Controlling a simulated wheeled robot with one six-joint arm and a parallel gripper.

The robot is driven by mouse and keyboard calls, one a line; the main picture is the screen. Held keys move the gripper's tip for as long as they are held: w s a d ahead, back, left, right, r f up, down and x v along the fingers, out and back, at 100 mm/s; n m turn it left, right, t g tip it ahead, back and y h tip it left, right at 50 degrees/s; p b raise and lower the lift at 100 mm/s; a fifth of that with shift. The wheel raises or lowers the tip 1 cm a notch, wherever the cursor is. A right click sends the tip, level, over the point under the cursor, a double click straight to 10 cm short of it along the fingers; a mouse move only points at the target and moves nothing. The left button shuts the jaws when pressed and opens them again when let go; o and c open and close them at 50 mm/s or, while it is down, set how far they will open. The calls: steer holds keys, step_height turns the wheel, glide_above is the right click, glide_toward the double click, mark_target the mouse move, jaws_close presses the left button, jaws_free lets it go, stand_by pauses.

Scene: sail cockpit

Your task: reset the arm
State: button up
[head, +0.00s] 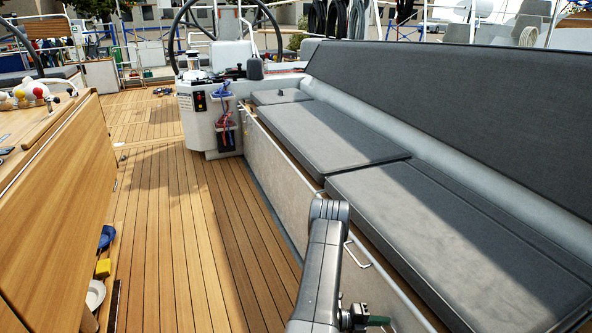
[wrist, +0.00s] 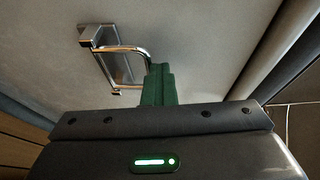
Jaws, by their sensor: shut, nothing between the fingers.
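My gripper (wrist: 158,78) shows in the wrist view as a green pair of fingers closed together, with nothing between them. Beyond the fingertips is a chrome handle (wrist: 125,50) on a grey panel; the fingers overlap its right end in the picture, and I cannot tell whether they touch it. In the head view my dark arm rises from the bottom edge in front of the bench, and a chrome handle (head: 356,255) shows just right of it on the bench front. The green part of my gripper (head: 378,321) shows low beside the arm.
A long bench with grey cushions (head: 450,235) fills the right side. A wooden table leaf (head: 60,215) stands at the left, with a blue scoop (head: 106,237), a yellow block (head: 103,268) and a white bowl (head: 95,295) near its foot. The teak floor (head: 190,230) between is clear.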

steer(key=shift+s+d+f+g+y+p, duration=0.2)
steer(key=shift+s+f, duration=0.05)
steer(key=shift+s, duration=0.2)
steer(key=shift+s+d+f+g+y+p, duration=0.15)
steer(key=shift+s+f+g+y+p, duration=0.05)
steer(key=shift+s, duration=0.2)
steer(key=o, duration=0.3)
steer(key=a, duration=0.6)
steer(key=shift+w+r, duration=0.25)
steer(key=shift+r, duration=0.1)
steer(key=shift+w+a+r, duration=0.1)
steer(key=shift+a+r, duration=0.05)
steer(key=shift+a, duration=0.35)
steer(key=shift+w+a+r, duration=0.1)
steer(key=shift+a, duration=0.4)
steer(key=shift+r, duration=0.1)
